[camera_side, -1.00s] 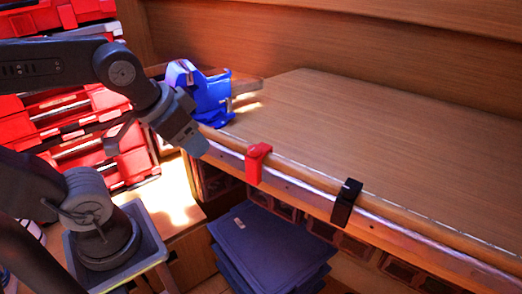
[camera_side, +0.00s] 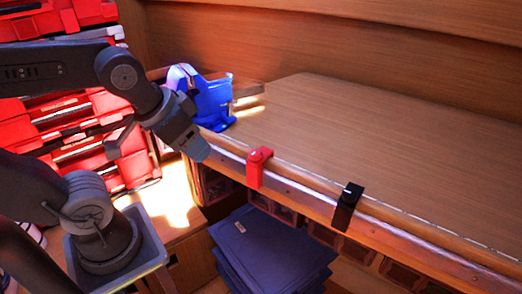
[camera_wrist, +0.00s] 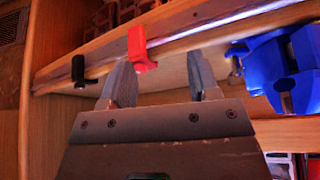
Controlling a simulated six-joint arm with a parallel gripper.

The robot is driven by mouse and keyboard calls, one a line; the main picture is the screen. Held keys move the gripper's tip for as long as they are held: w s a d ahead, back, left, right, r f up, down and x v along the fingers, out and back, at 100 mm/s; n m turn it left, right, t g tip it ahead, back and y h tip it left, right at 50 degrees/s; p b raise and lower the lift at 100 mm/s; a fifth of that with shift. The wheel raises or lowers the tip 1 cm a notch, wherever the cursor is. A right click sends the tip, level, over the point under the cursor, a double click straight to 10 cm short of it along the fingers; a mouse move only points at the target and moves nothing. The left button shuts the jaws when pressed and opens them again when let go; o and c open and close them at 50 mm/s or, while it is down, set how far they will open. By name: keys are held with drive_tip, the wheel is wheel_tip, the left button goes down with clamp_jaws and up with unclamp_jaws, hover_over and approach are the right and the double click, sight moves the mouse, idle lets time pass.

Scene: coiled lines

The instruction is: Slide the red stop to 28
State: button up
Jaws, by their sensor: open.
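The red stop (camera_side: 257,167) sits on the rail (camera_side: 300,188) along the front edge of the bench, left of a black stop (camera_side: 346,206). In the side view my gripper (camera_side: 205,156) is left of the red stop and apart from it. In the wrist view my gripper (camera_wrist: 163,76) is open, with two grey fingers spread and nothing between them. There the red stop (camera_wrist: 138,48) shows beyond the fingertips, nearer the left finger, and the black stop (camera_wrist: 79,70) is farther left. No scale numbers are readable.
A blue vise (camera_side: 207,97) stands at the bench's left end, close to my gripper; it also shows at right in the wrist view (camera_wrist: 285,70). The bench top (camera_side: 380,140) is clear. Red bins (camera_side: 75,120) are stacked at left. Dark blue folders (camera_side: 270,248) lie below the bench.

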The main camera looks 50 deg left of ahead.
drive_tip(key=w+d+r+n+g, duration=0.2)
drive_tip(key=w+r+g, duration=0.1)
drive_tip(key=w+r, duration=0.4)
drive_tip(key=n+g, duration=0.2)
drive_tip(key=g, duration=0.1)
approach(262, 153)
wheel_tip(262, 153, down, 8)
drive_tip(key=shift+s+f, duration=0.15)
clamp_jaws()
idle(0.6)
